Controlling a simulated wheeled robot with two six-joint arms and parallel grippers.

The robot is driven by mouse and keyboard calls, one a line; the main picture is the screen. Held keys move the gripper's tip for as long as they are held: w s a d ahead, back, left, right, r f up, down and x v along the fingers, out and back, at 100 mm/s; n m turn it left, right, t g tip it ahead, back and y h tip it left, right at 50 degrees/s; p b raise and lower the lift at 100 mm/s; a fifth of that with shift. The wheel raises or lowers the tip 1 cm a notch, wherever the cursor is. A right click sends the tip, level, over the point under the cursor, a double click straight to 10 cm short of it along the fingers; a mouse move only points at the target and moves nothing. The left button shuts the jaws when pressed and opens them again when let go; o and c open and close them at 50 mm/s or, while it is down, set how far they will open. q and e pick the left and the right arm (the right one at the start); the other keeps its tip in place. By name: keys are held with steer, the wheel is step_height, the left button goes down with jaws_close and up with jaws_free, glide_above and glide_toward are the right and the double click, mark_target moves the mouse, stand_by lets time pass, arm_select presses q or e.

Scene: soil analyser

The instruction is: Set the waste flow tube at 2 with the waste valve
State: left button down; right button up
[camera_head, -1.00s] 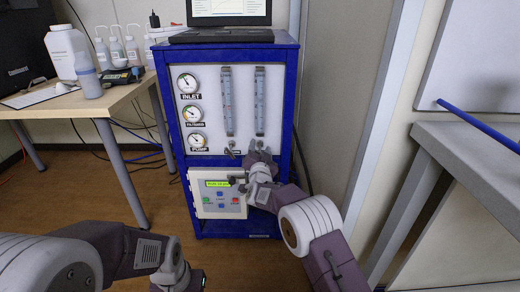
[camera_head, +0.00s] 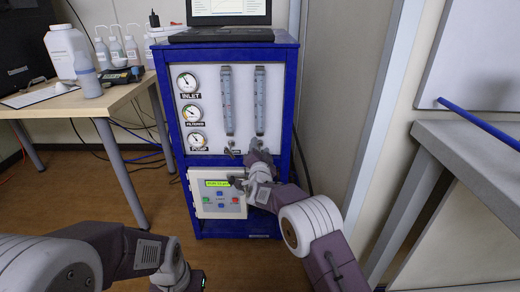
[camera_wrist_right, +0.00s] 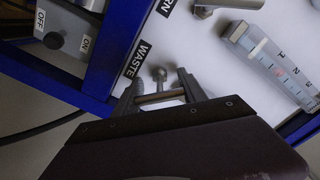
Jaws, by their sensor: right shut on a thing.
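The blue-framed panel carries two upright flow tubes; the right-hand tube (camera_head: 259,98) stands above my right gripper (camera_head: 259,155). In the right wrist view, my right gripper (camera_wrist_right: 160,92) has its two fingers on either side of the waste valve (camera_wrist_right: 160,76), beside the WASTE label (camera_wrist_right: 138,60), and is shut on it. A flow tube (camera_wrist_right: 268,58) with marks 1 and 2 and a small reddish spot shows there; its exact reading is unclear. My left gripper (camera_head: 188,282) is low in the head view, away from the panel, its fingers hard to make out.
Pressure gauges (camera_head: 187,83) line the panel's left. A white control box (camera_head: 217,195) hangs below, close to my right gripper. A laptop (camera_head: 225,25) stands on top. A wooden table (camera_head: 95,105) with bottles is at left, a grey bench (camera_head: 470,150) at right.

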steer(key=o, duration=1.4)
steer(key=shift+d, duration=0.1)
steer(key=shift+c, duration=0.2)
steer(key=s+b, duration=0.2)
steer(key=s, duration=0.7)
steer(key=shift+b, duration=0.3)
